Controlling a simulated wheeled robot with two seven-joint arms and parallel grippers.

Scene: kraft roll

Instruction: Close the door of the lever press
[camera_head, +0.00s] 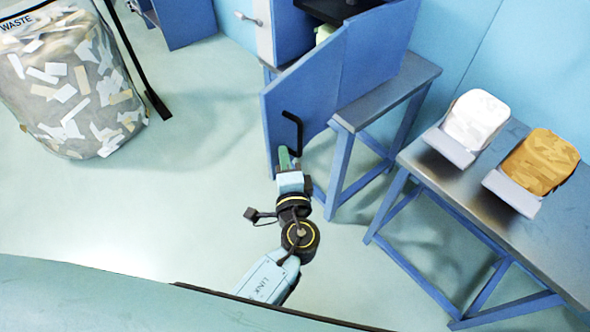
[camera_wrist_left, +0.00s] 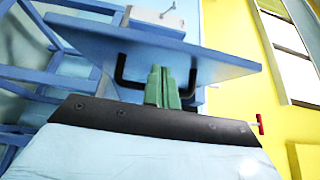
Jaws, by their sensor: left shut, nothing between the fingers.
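The lever press (camera_head: 378,48) is a blue cabinet standing on a grey-topped blue bench. Its blue door (camera_head: 300,95) stands swung open toward me, and it also shows in the left wrist view (camera_wrist_left: 110,38). A black bar handle (camera_head: 294,125) is on the door's face. In the left wrist view both legs of the handle (camera_wrist_left: 121,70) show, one on each side of my fingers. My left gripper (camera_head: 285,158) has green fingers, shut and empty, close to the handle's lower end. Whether they touch the handle or door I cannot tell. My right gripper is not in view.
A grey table (camera_head: 450,185) at the right carries a white bin (camera_head: 475,118) and an orange-brown one (camera_head: 540,160). A waste bag (camera_head: 70,90) full of paper scraps stands at the left. The floor (camera_head: 190,185) between bag and press is clear.

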